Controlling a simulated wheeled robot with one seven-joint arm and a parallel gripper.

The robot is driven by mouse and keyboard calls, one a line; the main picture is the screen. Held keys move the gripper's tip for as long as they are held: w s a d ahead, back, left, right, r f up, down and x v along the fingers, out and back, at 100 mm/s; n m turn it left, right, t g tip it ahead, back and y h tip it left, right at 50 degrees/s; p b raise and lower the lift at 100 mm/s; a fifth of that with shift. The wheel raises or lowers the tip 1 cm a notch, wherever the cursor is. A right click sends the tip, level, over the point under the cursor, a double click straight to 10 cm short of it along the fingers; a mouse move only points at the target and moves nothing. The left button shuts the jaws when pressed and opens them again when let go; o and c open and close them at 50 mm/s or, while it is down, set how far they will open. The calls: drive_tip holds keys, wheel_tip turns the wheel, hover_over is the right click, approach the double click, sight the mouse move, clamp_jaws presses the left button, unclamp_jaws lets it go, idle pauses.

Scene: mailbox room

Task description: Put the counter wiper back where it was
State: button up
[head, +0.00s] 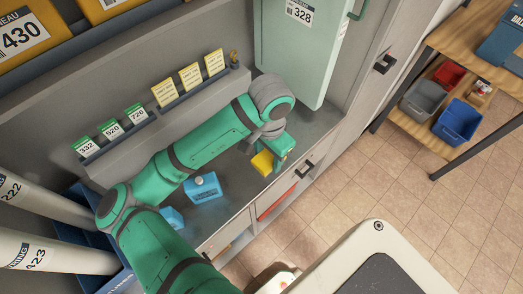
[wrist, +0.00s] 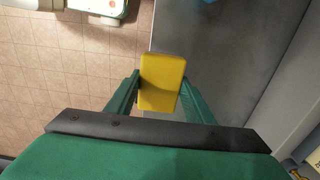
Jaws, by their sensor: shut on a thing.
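The counter wiper is a yellow block (wrist: 161,82), held between the two green fingers of my gripper (wrist: 160,98) in the wrist view. In the head view the yellow wiper (head: 263,162) shows beside my green gripper (head: 276,158), over the grey counter (head: 235,180) near its front edge. My gripper is shut on the wiper. I cannot tell whether the wiper touches the counter. My forearm hides part of the counter.
A blue box (head: 203,188) stands on the counter left of my gripper, and a smaller blue thing (head: 171,217) lies farther left. A pale green door (head: 300,50) hangs open behind. Number cards (head: 190,77) line a ledge. The counter right of my gripper looks clear.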

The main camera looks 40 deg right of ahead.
drive_tip(key=w+f, duration=0.1)
drive_tip(key=w, duration=0.1)
drive_tip(key=w+d+f, duration=0.1)
drive_tip(key=f, duration=0.1)
drive_tip(key=w+d+f, duration=0.1)
drive_tip(key=w+f, duration=0.1)
drive_tip(key=shift+w+d+f, duration=0.25)
drive_tip(key=shift+w, duration=0.05)
drive_tip(key=shift+w+d+f, duration=0.25)
drive_tip(key=shift+w+f, duration=0.15)
drive_tip(key=shift+f, duration=1.9)
drive_tip(key=shift+f, duration=0.2)
drive_tip(key=o, duration=1.5)
drive_tip(key=shift+f, duration=0.1)
drive_tip(key=shift+s, duration=0.1)
drive_tip(key=shift+d+r, duration=0.1)
drive_tip(key=shift+r, duration=0.35)
wheel_tip(320, 180, up, 12)
drive_tip(key=shift+f, duration=0.1)
